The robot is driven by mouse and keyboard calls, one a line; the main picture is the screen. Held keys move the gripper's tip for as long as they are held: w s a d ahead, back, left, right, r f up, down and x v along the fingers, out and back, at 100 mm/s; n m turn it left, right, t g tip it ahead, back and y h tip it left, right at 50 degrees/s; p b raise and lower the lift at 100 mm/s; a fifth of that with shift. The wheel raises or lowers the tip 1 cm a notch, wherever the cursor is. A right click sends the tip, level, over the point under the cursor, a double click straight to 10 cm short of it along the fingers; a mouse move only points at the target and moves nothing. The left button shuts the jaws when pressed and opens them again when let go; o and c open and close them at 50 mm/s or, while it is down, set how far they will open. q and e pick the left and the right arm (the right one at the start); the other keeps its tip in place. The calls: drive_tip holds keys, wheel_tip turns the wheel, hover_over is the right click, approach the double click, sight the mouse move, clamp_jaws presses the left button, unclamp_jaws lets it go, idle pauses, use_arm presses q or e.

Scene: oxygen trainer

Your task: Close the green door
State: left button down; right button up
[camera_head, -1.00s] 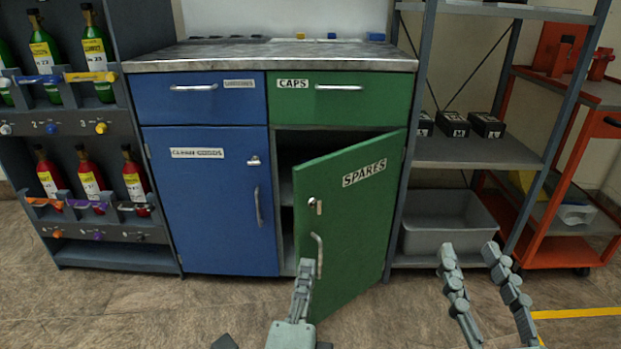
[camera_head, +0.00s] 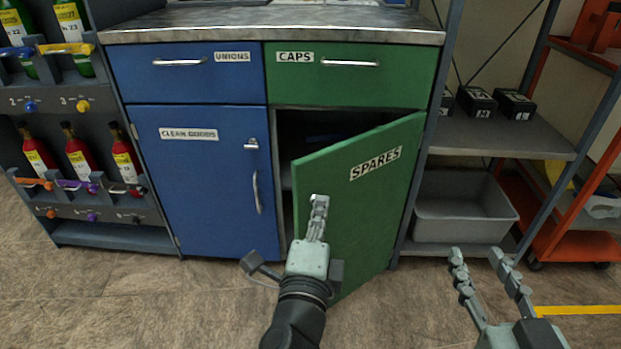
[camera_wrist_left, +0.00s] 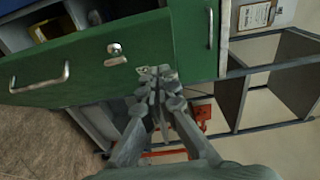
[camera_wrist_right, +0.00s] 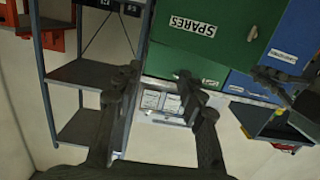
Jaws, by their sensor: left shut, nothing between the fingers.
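The green door (camera_head: 368,200), labelled SPARES, stands partly open, hinged on its right side, with a dark gap to the cabinet at its left. My left gripper (camera_head: 319,203) is shut and empty in front of the door's outer face, near its free edge, and hides the handle and lock in the head view. In the left wrist view the door (camera_wrist_left: 90,62) shows its handle (camera_wrist_left: 40,78) and lock (camera_wrist_left: 116,50); the fingertips (camera_wrist_left: 158,75) are close to the door, contact unclear. My right gripper (camera_head: 478,252) is open and empty, right of the door.
A blue door (camera_head: 205,185) is shut beside the opening, below blue and green drawers. A grey shelf with a bin (camera_head: 462,215) stands right of the cabinet. A bottle rack (camera_head: 100,235) stands left. The floor in front is mostly clear.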

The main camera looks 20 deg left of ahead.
use_arm(q)
drive_tip(key=shift+w+a+p, duration=0.1)
drive_tip(key=shift+w+a, duration=0.6)
drive_tip(key=shift+w, duration=0.3)
drive_tip(key=shift+w+a+p, duration=0.1)
drive_tip(key=shift+w+a, duration=0.55)
drive_tip(key=shift+w, duration=0.4)
drive_tip(key=shift+w+a+p, duration=0.1)
drive_tip(key=shift+w+a, duration=0.6)
drive_tip(key=shift+w, duration=0.3)
use_arm(e)
drive_tip(key=shift+s+d+f+g+h, duration=0.1)
drive_tip(key=shift+d+f+g+h, duration=0.25)
drive_tip(key=shift+f, duration=0.4)
drive_tip(key=shift+s+d+f+g+h, duration=0.1)
drive_tip(key=shift+d+f+g, duration=0.4)
drive_tip(key=shift+f, duration=0.25)
drive_tip(key=shift+s+d+f+g+h, duration=0.1)
drive_tip(key=shift+d+f+g+h, duration=0.25)
drive_tip(key=shift+f, duration=0.4)
drive_tip(key=shift+d, duration=0.1)
